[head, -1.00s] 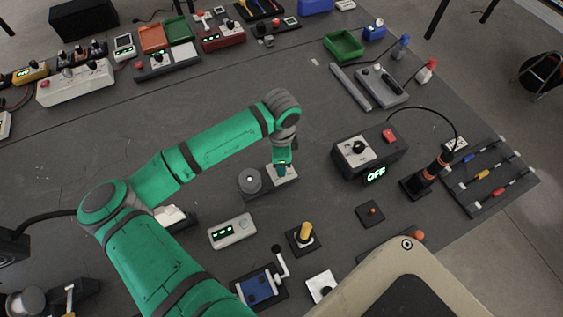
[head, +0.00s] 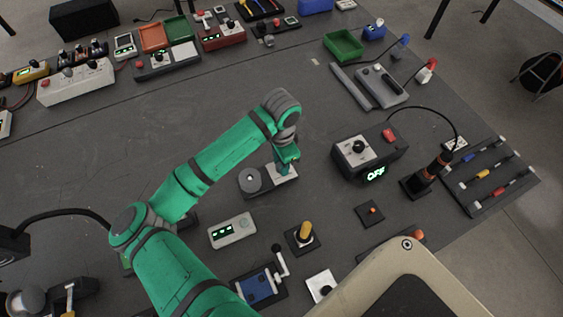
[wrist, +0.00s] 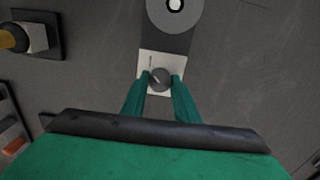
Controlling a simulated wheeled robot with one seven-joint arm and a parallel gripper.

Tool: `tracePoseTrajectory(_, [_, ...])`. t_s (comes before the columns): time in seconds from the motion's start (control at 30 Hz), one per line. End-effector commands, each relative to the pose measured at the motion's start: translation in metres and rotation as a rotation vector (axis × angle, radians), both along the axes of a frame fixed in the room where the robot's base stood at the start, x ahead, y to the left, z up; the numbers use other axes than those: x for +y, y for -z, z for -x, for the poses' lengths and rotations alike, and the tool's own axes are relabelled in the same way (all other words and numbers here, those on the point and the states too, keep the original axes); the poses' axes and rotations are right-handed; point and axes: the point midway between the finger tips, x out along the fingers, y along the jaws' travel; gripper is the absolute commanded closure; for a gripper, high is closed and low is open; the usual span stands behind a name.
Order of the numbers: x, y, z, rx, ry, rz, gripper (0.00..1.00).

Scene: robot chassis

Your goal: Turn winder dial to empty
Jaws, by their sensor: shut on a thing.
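The winder is a dark base with a round grey spool (head: 250,180) and a pale plate (head: 281,178) to the spool's right in the head view. In the wrist view the spool (wrist: 173,10) is at the top and the plate (wrist: 150,57) below it. A dark round dial (wrist: 160,79) with a light pointer line sits on the plate, its line toward the upper left. My green gripper (wrist: 160,85) is shut on the dial, one finger on each side. In the head view my gripper (head: 284,163) hides the dial. The plate's markings are too small to read.
A box with a dial and a green "OFF" display (head: 375,175) stands right of the winder. A yellow-handled joystick (head: 304,232) and a pale box with a green display (head: 232,231) are in front. The tabletop behind the winder is clear.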

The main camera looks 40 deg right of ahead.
Motion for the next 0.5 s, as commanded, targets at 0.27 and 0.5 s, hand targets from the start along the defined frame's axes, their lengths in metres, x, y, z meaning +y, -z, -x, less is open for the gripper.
tracePoseTrajectory(0.27, [-0.0027, 0.0003, 0.0042, 0.006, 0.009, 0.002, 0.63])
tracePoseTrajectory(0.5, [-0.0014, 0.0002, 0.0028, 0.004, 0.007, -0.001, 0.54])
